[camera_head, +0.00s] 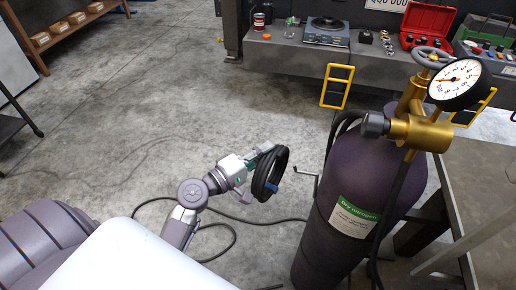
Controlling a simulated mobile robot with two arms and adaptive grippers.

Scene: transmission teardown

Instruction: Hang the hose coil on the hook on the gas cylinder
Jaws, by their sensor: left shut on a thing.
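A black hose coil (263,176) with a small blue tie is in the middle of the head view. My left gripper (259,165) is shut on the coil and holds it up, left of the gas cylinder. The dark purple gas cylinder (344,255) stands upright at the right, with a green and white label. The hook (312,177) is a thin metal piece sticking out from the cylinder's left side. The coil is left of the hook with a small gap in the picture. My right gripper is not in view.
A brass valve (424,133) with a pressure gauge (459,85) tops the cylinder. Loose black hose lies on the floor below my arm. A grey bench (285,58) with tools stands behind, and a metal table (485,195) at right.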

